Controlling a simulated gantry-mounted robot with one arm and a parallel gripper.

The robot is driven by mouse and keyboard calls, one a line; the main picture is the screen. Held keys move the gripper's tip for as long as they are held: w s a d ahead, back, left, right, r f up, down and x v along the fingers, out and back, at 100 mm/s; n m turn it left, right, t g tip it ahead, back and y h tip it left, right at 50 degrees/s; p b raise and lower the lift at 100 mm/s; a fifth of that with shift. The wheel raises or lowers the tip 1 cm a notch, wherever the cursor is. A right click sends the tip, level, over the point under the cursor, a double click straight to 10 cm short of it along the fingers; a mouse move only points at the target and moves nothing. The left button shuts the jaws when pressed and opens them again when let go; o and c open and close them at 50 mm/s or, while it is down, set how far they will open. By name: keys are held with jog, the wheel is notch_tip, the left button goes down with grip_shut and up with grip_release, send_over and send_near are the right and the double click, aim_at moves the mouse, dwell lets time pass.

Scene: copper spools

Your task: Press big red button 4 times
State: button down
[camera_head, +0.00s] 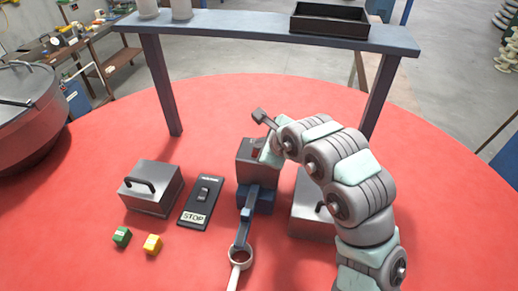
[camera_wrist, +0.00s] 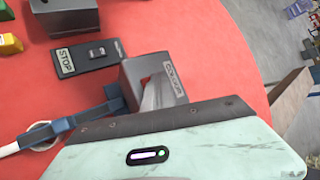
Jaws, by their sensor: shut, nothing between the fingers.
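A grey box (camera_head: 251,172) stands near the middle of the red round table, and a small dark red patch (camera_head: 256,151), perhaps the big red button, shows on its top. In the wrist view the grey box (camera_wrist: 190,72) bears a label that seems to read COLOUR. My gripper (camera_wrist: 157,92) is shut and empty, with its fingers pointing down at the box top.
A black STOP switch panel (camera_head: 201,203) and a grey handled block (camera_head: 152,188) stand left of the box. Green (camera_head: 122,237) and yellow (camera_head: 152,244) cubes lie in front. A blue bracket (camera_head: 247,215) with a white ring (camera_head: 241,257) extends forward. A raised shelf (camera_head: 240,26) spans behind.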

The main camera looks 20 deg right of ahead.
dwell(0.3)
jog(key=shift+r, duration=1.05)
jog(key=shift+r+p, duration=1.1)
jog(key=shift+r, duration=1.35)
dwell(0.4)
